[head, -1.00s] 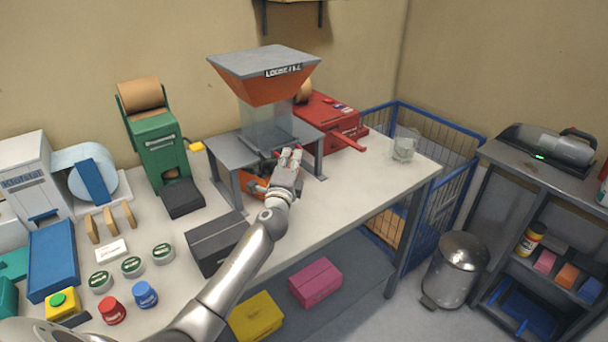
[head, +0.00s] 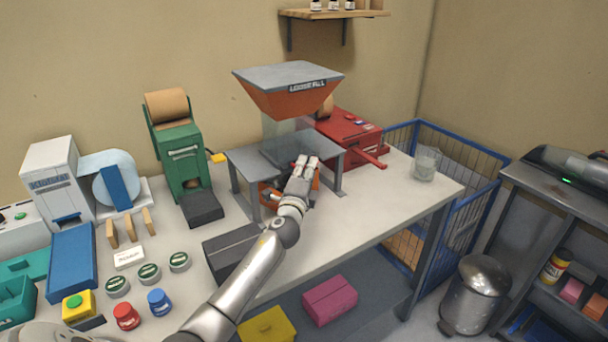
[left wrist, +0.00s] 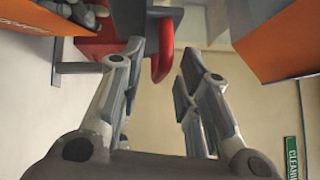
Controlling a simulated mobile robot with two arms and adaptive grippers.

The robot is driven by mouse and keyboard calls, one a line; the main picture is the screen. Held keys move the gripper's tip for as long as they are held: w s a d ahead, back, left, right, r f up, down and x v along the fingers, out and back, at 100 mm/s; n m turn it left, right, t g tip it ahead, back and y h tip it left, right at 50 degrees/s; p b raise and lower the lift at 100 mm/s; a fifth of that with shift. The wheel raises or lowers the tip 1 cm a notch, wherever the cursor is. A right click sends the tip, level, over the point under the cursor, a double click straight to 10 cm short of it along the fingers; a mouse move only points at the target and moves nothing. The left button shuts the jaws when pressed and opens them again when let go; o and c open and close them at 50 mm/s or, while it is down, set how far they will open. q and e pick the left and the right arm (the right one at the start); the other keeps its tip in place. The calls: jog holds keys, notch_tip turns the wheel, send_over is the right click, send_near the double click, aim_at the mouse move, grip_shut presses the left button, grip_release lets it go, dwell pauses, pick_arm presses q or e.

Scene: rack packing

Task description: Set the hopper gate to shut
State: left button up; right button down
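The hopper (head: 290,98) has an orange funnel with a grey top and a clear chute, above a grey stand (head: 240,160) on the bench. My left gripper (head: 307,161) is at the stand's front, below the funnel, and covers part of the chute and the orange part under the stand. In the left wrist view the left gripper (left wrist: 162,60) is open, fingers apart. A red bent handle (left wrist: 162,64) shows between or just beyond the fingertips, nearer the left finger; contact cannot be told. The gate's position cannot be made out. My right gripper is not in view.
A red machine (head: 345,135) with a lever stands right behind the hopper stand, and a glass jar (head: 426,163) near the bench's right end. A green dispenser (head: 183,150) stands left, a dark box (head: 232,250) in front. Blue wire cage (head: 470,215) is beyond the bench.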

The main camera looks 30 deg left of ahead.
pick_arm(q)
jog(key=v, duration=1.2)
jog(key=shift+f, duration=0.15)
